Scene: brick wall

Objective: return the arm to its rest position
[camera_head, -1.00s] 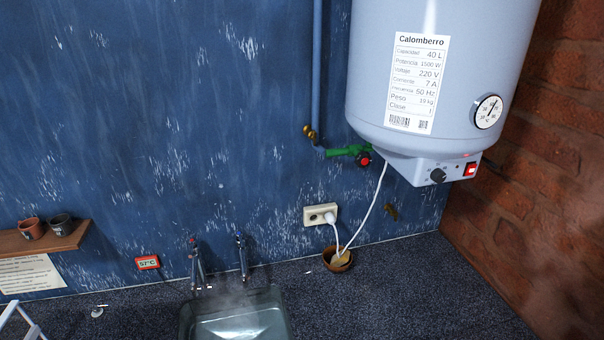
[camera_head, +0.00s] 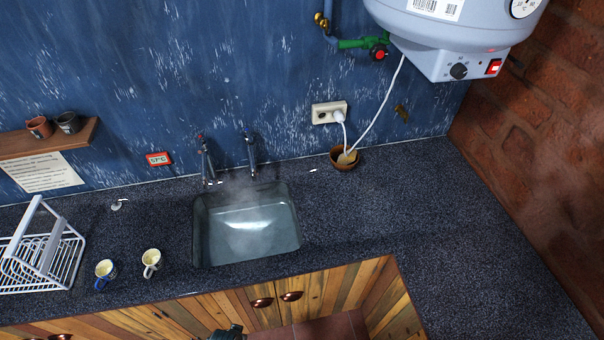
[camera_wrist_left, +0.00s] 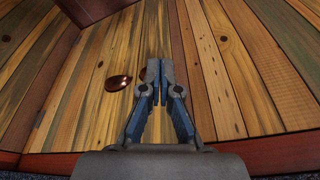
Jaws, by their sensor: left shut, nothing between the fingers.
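My left gripper (camera_wrist_left: 153,84) is shut and empty in the wrist view, its two fingers together in front of wooden plank cabinet doors (camera_wrist_left: 215,70). A dark gripper part (camera_head: 230,332), which looks like my left one, shows at the bottom edge of the head view, below the counter edge. The rest of that arm is out of the picture. My right gripper is in neither view.
The dark counter (camera_head: 400,210) holds a steaming sink (camera_head: 247,225), two mugs (camera_head: 106,272) (camera_head: 151,262), a white dish rack (camera_head: 45,255) and a brown bowl (camera_head: 345,158). A copper handle (camera_wrist_left: 118,83) is left of my fingers. A water heater (camera_head: 450,30) hangs above.

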